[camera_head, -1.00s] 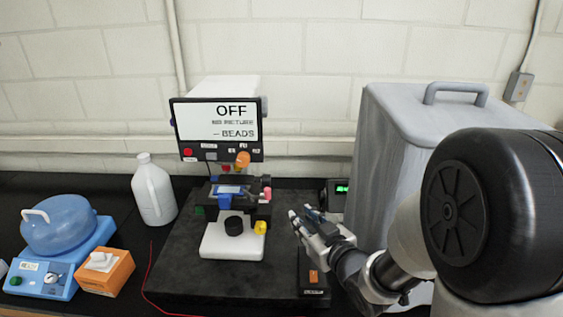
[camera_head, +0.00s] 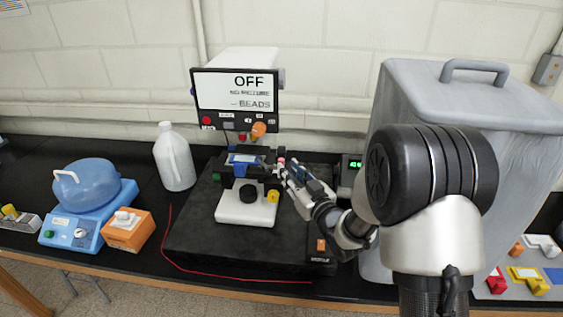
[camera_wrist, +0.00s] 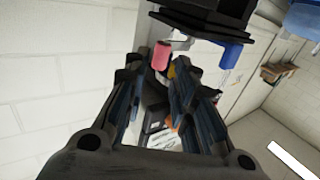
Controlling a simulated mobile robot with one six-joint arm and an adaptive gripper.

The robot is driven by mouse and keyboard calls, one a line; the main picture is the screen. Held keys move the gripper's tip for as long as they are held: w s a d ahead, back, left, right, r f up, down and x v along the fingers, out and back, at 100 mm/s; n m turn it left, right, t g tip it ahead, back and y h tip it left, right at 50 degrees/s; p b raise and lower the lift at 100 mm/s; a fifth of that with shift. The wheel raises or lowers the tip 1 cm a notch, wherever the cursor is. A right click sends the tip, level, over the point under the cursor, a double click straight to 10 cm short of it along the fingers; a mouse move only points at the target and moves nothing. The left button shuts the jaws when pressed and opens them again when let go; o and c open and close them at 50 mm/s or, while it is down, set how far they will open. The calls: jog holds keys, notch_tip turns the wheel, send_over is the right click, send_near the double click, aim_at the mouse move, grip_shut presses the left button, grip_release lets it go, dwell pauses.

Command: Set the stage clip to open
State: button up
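The microscope stage (camera_head: 232,170) is a dark platform with a pale blue slide-like piece on top. A small pink knob (camera_head: 281,153) stands at its right edge. I cannot tell for sure which part is the stage clip. My gripper (camera_head: 287,169) is close to the stage's right side, beside the pink knob. In the wrist view the fingers of my gripper (camera_wrist: 158,82) are apart, with nothing held between them. The pink knob (camera_wrist: 161,55) shows just beyond the fingertips, and contact cannot be told.
The microscope's screen (camera_head: 235,92) reads OFF. A yellow knob (camera_head: 272,196) sits low on its base. A white bottle (camera_head: 174,160), a blue device (camera_head: 85,215) and an orange box (camera_head: 127,229) stand left. A large grey covered box (camera_head: 420,100) stands right. A red wire (camera_head: 200,275) crosses the front.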

aim_at(282, 159)
jog(key=x, duration=0.5)
jog(key=shift+w+a, duration=0.15)
jog(key=shift+w, duration=0.2)
jog(key=shift+c, duration=0.4)
grip_shut()
